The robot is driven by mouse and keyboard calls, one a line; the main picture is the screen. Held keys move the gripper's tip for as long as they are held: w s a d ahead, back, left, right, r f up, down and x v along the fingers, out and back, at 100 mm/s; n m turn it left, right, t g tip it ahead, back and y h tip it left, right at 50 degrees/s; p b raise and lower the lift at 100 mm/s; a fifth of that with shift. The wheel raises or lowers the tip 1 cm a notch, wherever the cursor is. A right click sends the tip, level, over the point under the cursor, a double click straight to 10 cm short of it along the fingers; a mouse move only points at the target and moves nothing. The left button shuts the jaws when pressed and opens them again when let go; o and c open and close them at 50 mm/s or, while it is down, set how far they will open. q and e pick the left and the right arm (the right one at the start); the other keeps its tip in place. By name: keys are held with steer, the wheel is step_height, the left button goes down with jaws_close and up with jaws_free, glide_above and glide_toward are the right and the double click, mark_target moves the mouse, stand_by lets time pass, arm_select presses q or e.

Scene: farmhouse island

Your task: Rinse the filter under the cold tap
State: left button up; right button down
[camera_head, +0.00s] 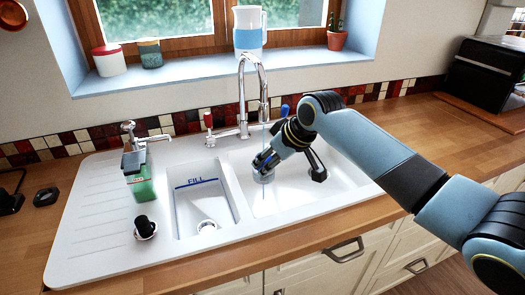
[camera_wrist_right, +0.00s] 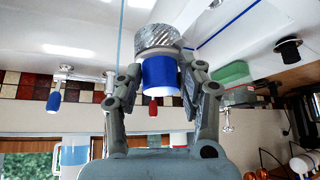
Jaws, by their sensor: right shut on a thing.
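The filter is a short cylinder with a blue band and a grey mesh-like end (camera_wrist_right: 160,38). My right gripper (camera_head: 264,165) is shut on it, with a finger on each side of the blue part in the wrist view. In the head view the filter (camera_head: 263,178) is partly hidden by the fingers, above the right basin. The tap (camera_head: 242,88) arches over this basin. A thin line like a water stream (camera_head: 264,140) runs down from its spout; in the wrist view it passes beside the filter. The blue cold handle (camera_head: 284,110) is right of the spout. My left gripper is not in view.
A red handle (camera_head: 208,120) stands left of the tap. A jug (camera_head: 249,30) stands on the sill.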

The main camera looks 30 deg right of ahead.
steer(key=s+a+r, duration=0.2)
steer(key=s+r, duration=0.2)
steer(key=shift+a, duration=0.3)
steer(key=shift+s, duration=0.1)
